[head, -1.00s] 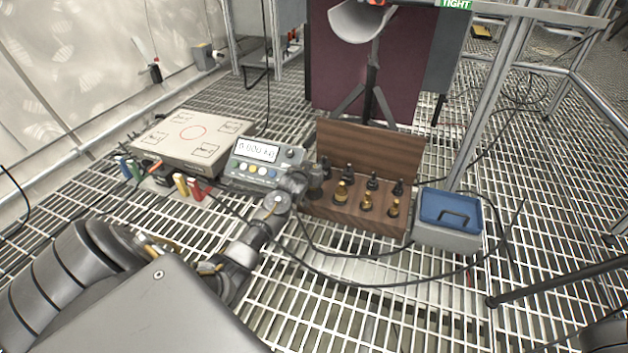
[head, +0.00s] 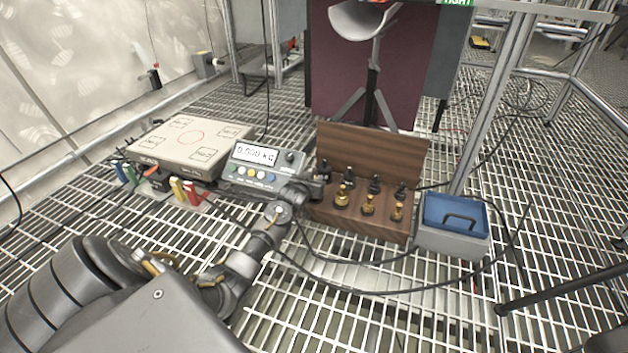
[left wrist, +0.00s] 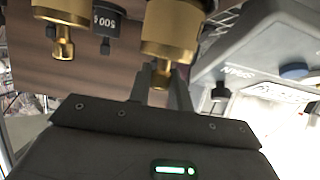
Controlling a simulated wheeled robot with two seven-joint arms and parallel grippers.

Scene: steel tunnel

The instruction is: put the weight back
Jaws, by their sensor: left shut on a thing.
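The wooden weight case (head: 365,222) stands open on the grating, with several brass weights in front and black weights behind. My left gripper (head: 317,187) is at the case's left end. In the left wrist view, its fingers (left wrist: 161,88) are shut on the knob of a brass weight (left wrist: 170,30). The gripper hides this weight in the head view. Another brass weight (left wrist: 62,12) and a black weight marked 500 g (left wrist: 105,20) are apart from it. Whether the held weight touches the case floor, I cannot tell. My right gripper is out of view.
A grey indicator box with a lit display (head: 256,154) sits close left of the case. A flat weighing platform (head: 190,142) is farther left. A grey box with a blue top (head: 453,216) stands right of the case. Cables cross the grating in front.

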